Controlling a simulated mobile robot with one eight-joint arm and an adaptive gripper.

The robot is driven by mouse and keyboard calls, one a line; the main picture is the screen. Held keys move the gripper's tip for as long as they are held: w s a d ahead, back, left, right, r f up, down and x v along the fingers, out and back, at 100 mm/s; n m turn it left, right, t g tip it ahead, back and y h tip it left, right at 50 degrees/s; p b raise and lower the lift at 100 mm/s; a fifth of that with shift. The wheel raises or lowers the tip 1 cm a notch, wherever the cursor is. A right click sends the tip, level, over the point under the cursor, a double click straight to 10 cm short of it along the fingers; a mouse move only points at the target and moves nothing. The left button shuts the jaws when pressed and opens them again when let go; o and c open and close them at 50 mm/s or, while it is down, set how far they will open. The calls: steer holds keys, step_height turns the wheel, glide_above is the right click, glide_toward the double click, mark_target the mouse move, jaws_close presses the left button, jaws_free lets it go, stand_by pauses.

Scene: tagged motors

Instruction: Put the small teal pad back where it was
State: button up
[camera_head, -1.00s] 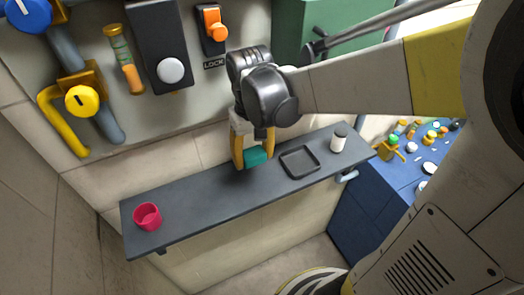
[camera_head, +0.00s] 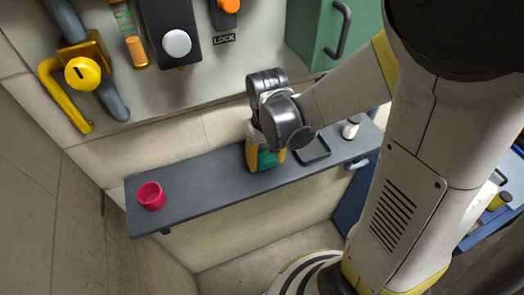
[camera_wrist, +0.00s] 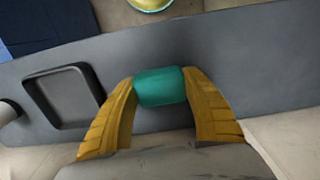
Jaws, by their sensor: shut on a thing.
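The small teal pad (camera_head: 267,160) is between the yellow fingers of my gripper (camera_head: 266,158), over the dark grey shelf (camera_head: 215,190). In the wrist view the pad (camera_wrist: 160,87) is a short rounded teal block, pinched at both ends by the fingers (camera_wrist: 160,95). It appears at or just above the shelf surface; I cannot tell whether it touches. A black square tray (camera_head: 314,150) lies on the shelf to the right of my gripper, apart from the pad. The tray is empty in the wrist view (camera_wrist: 64,70).
A pink cup (camera_head: 151,196) stands at the shelf's left end. A wall panel with a yellow valve knob (camera_head: 82,73) and a green box (camera_head: 322,30) are behind. The shelf between cup and gripper is clear.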

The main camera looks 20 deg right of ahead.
mark_target(266, 157)
steer(key=shift+f, duration=0.15)
steer(key=o, duration=1.2)
steer(key=s+r+t, duration=0.2)
steer(key=r+t, duration=0.1)
steer(key=r, duration=0.5)
steer(key=s+r+t+p, duration=0.1)
steer(key=s+r+t, duration=0.2)
steer(key=r, duration=0.6)
steer(key=shift+s+t, duration=0.25)
steer(key=shift+t, duration=0.35)
